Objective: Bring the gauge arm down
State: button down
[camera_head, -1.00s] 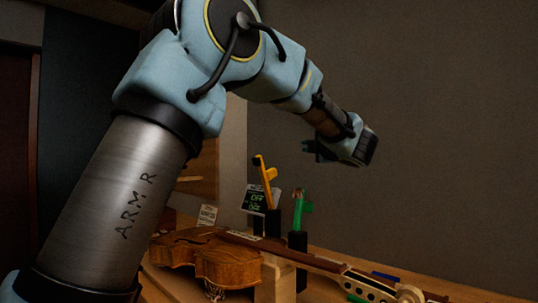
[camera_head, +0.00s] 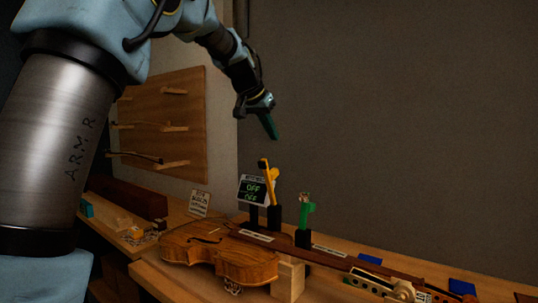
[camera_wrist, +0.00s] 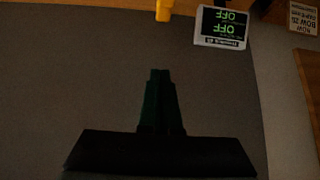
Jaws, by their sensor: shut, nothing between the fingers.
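A yellow arm (camera_head: 267,178) stands raised on a black post (camera_head: 274,216) behind the violin (camera_head: 220,257). A shorter green arm (camera_head: 306,209) stands on another black post (camera_head: 303,238) to its right. I cannot tell by label which is the gauge arm. A small display (camera_head: 253,190) beside the yellow arm reads OFF on two lines; it also shows in the wrist view (camera_wrist: 221,27), upside down. My gripper (camera_head: 274,135) is shut and empty, pointing down above the yellow arm, apart from it. In the wrist view, its green fingers (camera_wrist: 160,75) are together, and the yellow arm (camera_wrist: 163,10) is at the top edge.
A wooden board with pegs (camera_head: 190,120) is on the wall at left. The air right of my gripper is clear.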

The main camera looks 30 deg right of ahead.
aim_at(272, 180)
jog(key=f+p, duration=0.1)
jog(key=f, duration=0.2)
jog(key=d+f+p, duration=0.1)
jog(key=f, duration=0.2)
jog(key=w+f+p, duration=0.1)
jog(key=f, duration=0.2)
jog(key=shift+d, duration=0.3)
jog(key=shift+f, duration=0.1)
jog(key=shift+a+f+b, duration=0.1)
jog(key=shift+f+b, duration=0.1)
jog(key=shift+b, duration=0.25)
jog(key=shift+b, duration=0.55)
